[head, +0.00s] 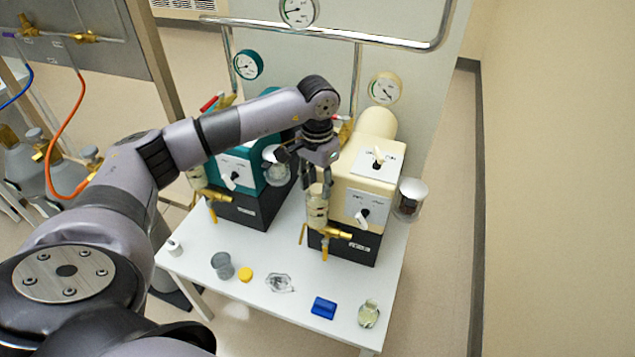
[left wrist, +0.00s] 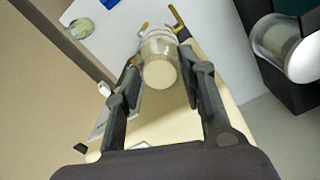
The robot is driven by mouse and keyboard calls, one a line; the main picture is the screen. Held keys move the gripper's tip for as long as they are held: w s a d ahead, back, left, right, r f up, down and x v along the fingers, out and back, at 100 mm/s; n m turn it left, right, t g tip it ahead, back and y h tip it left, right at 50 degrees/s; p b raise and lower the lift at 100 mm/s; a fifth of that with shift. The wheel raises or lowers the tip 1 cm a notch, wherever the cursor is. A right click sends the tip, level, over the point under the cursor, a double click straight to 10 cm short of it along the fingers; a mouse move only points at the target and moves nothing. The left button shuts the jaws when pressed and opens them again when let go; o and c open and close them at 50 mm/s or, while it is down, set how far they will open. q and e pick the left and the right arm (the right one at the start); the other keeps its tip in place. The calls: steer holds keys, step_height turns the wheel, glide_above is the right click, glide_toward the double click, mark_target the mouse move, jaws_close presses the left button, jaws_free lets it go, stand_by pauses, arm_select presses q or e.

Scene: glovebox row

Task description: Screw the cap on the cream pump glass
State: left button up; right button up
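The cream pump (head: 378,165) stands on the right of the white table. Its glass (head: 317,212) hangs upright at its left front, above a brass valve (head: 338,233). My left gripper (head: 317,176) reaches down over the glass from above. In the left wrist view a round cream top (left wrist: 160,75) faces me on the glass (left wrist: 160,45); I cannot tell whether it is the cap. My left gripper's fingers (left wrist: 161,68) stand on both sides of it, apparently with narrow gaps, and contact is hard to judge. My right gripper is not seen.
The teal pump (head: 236,172) stands close on the left. A second glass (head: 410,198) is on the cream pump's right side. A grey cup (head: 222,265), yellow cap (head: 246,275), clear dish (head: 279,283), blue block (head: 324,307) and glass jar (head: 369,313) lie along the table front.

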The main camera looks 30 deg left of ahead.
arm_select(q)
steer(key=n, duration=0.7)
steer(key=shift+n, duration=0.4)
steer(key=n, duration=0.4)
steer(key=shift+n, duration=0.3)
steer(key=n, duration=0.4)
steer(key=shift+n, duration=0.4)
